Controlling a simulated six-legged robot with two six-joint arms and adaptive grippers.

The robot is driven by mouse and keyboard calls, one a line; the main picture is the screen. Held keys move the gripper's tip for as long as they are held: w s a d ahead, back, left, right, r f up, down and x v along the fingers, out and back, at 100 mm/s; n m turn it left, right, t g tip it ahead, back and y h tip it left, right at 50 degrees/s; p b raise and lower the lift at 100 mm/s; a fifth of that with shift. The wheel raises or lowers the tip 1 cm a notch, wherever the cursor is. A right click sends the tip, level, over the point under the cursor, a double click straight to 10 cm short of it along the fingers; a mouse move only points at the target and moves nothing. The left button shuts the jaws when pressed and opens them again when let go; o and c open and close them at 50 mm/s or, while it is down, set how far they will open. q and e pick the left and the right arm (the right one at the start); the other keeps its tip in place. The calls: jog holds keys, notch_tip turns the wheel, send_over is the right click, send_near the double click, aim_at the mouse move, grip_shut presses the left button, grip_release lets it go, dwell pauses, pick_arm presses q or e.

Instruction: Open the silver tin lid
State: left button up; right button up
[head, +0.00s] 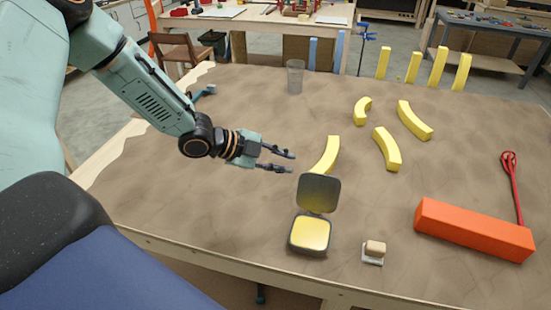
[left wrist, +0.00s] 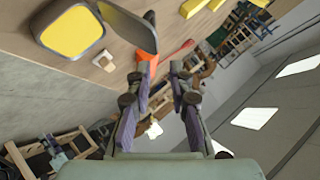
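The silver tin stands near the table's front edge in the head view, its body (head: 309,234) showing a yellow inside. Its dark lid (head: 318,192) is raised, standing up at the back of the tin. The left wrist view also shows the tin (left wrist: 72,27) and its lid (left wrist: 127,24) at the upper left. My left gripper (head: 292,161) is to the left of and behind the lid, apart from it. Its fingers (left wrist: 158,75) are spread with nothing between them. My right gripper is not in either view.
An orange block (head: 472,230) lies at the right, with a red tool (head: 515,185) beside it. A small beige piece on a white holder (head: 374,250) sits right of the tin. Yellow curved pieces (head: 387,148) lie farther back. A clear glass (head: 295,77) stands at the back.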

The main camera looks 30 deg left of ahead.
pick_arm(q)
jog(key=shift+v, duration=1.15)
